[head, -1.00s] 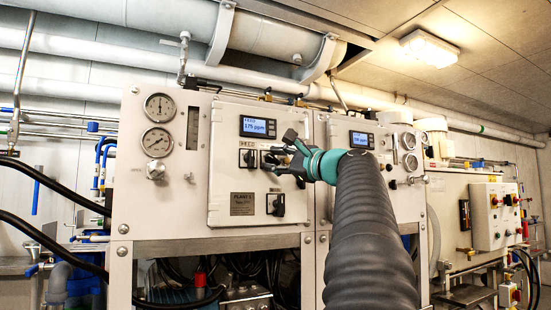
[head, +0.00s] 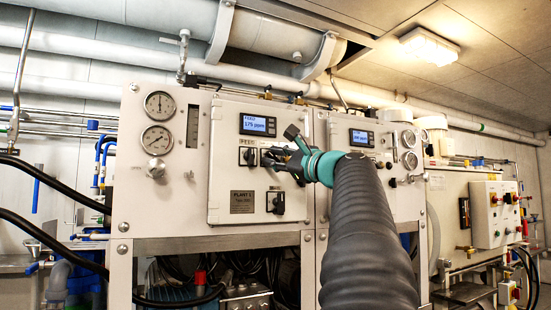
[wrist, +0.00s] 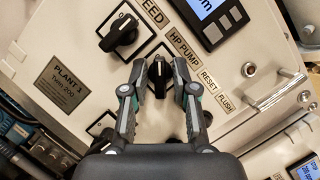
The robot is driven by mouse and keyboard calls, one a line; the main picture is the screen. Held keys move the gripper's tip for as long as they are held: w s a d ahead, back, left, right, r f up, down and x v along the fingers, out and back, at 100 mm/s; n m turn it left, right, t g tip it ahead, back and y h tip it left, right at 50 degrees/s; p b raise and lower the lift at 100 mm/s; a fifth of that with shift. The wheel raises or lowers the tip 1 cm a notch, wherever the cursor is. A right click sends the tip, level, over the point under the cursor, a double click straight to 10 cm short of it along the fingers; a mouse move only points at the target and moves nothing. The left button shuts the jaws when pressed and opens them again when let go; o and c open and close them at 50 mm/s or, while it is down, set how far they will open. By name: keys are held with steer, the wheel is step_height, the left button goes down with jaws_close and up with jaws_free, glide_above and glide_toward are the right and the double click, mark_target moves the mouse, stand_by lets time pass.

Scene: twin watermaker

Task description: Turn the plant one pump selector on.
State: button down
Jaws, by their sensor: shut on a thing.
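The HP PUMP selector (wrist: 160,72) is a black knob with a white mark on the plant 1 panel. In the wrist view the fingers of my gripper (wrist: 160,82) stand on both sides of it, shut on it. In the head view my gripper (head: 270,157) reaches the panel from the right and largely hides the selector. The PLANT 1 label plate (wrist: 70,82) is left of the gripper.
A display (head: 258,124) is above the selectors. Another black selector (head: 276,202) is below. RESET and FLUSH labels (wrist: 214,88) lie right of the right finger, near a small button (wrist: 249,69). Gauges (head: 156,140) are on the left.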

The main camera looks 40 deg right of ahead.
steer(key=m+h, duration=0.1)
steer(key=m, duration=0.2)
steer(key=m+t+h, duration=0.1)
steer(key=m+h, duration=0.1)
steer(key=m, duration=0.2)
steer(key=shift+a, duration=0.15)
steer(key=m+h, duration=0.1)
steer(key=m, duration=0.2)
steer(key=m+h+p, duration=0.1)
steer(key=m+h, duration=0.1)
steer(key=m, duration=0.1)
steer(key=shift+m, duration=0.4)
steer(key=shift+f+m+h, duration=0.1)
steer(key=shift+m+h, duration=0.2)
steer(key=shift+h, duration=0.1)
steer(key=c, duration=1.2)
jaws_free()
steer(key=v, duration=1.2)
